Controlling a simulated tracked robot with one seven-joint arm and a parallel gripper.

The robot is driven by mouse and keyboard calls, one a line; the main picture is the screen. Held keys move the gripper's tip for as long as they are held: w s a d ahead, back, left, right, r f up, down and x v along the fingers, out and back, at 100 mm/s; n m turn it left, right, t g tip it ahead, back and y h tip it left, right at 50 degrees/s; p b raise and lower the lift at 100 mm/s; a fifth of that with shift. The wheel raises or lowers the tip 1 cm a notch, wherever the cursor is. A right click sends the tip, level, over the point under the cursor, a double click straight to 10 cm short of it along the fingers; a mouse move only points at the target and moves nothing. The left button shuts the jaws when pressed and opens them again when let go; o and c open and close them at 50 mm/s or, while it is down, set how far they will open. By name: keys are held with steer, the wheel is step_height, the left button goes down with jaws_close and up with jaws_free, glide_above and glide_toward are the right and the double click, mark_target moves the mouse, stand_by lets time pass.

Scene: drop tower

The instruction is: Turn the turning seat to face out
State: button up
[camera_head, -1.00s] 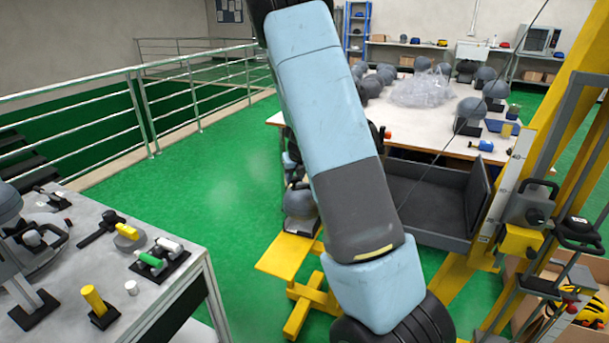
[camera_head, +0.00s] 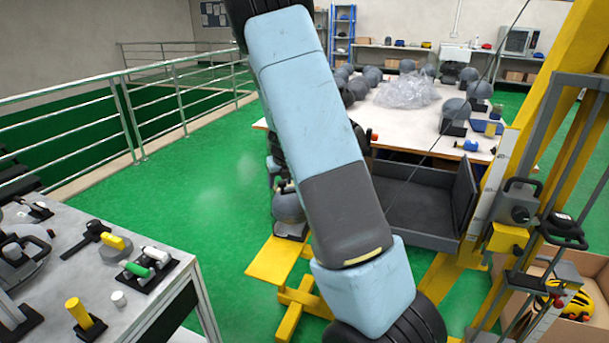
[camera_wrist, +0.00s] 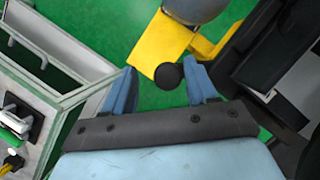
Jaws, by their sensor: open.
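A yellow plate (camera_head: 272,262) on a yellow stand shows left of my arm in the head view; I take it for part of the turning seat, but cannot be sure. A grey rounded form (camera_head: 288,207) is just above it, partly behind my arm. In the wrist view the yellow plate (camera_wrist: 155,45) is ahead of my gripper (camera_wrist: 161,88), with the grey form (camera_wrist: 195,8) cut off at the top. My gripper's two blue fingers are apart. A dark round knob (camera_wrist: 168,76) appears between their tips; contact cannot be told. The head view does not show the gripper.
A grey tray (camera_head: 415,205) and the yellow drop-tower post (camera_head: 545,95) stand to the right. A cardboard box (camera_head: 505,290) sits at lower right. A bench (camera_head: 65,270) with tools is at lower left, a railing (camera_head: 180,100) behind. Green floor is clear between.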

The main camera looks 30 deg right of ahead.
steer(key=shift+s+d+r, duration=0.1)
steer(key=shift+d+r, duration=0.1)
steer(key=shift+d, duration=0.2)
steer(key=v, duration=1.3)
steer(key=shift+a+r, duration=0.15)
steer(key=shift+a, duration=0.2)
